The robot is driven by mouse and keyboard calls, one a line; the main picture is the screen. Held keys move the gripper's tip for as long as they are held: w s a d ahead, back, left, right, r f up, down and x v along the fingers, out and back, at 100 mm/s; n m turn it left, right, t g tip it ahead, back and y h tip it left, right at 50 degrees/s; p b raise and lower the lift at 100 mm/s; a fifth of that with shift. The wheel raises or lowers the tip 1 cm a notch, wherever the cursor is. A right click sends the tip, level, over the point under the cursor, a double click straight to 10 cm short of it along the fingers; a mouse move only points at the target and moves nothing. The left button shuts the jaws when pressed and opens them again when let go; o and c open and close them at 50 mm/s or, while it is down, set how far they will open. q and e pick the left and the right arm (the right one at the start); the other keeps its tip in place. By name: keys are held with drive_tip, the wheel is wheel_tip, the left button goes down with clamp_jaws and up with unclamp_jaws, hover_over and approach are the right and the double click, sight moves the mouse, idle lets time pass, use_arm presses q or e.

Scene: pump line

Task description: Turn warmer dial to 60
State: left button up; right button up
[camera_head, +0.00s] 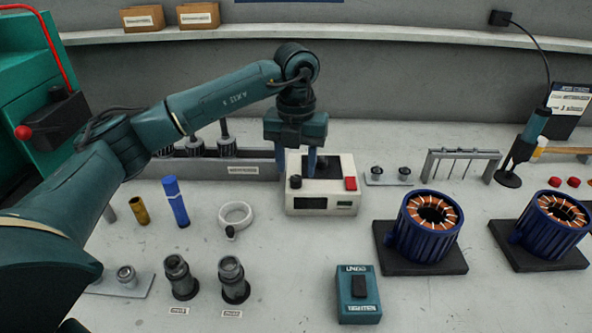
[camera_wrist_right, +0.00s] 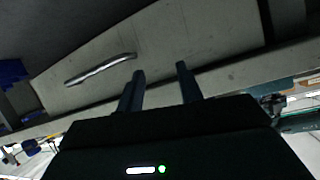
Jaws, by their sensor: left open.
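The warmer (camera_head: 343,203) is a cream box in the middle of the bench in the head view, with a dark top plate and a red button (camera_head: 351,184). Its black dial (camera_head: 295,182) sits at the front left. A small dark display (camera_head: 313,204) is on its front, too small to read. My left gripper (camera_head: 297,163) points down over the left part of the warmer, its fingers open and apart around the area just above the dial. I cannot tell whether they touch it. My right gripper (camera_wrist_right: 160,88) shows in the right wrist view, fingers apart with nothing between.
Blue stator rings (camera_head: 431,225) on black pads stand to the right. A teal switch box (camera_head: 358,296) is in front. A long grey rack (camera_head: 240,169) stands behind.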

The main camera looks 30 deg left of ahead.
sight(296, 178)
use_arm(q)
wheel_tip(296, 178, up, 10)
drive_tip(key=shift+r, duration=0.25)
idle(0.4)
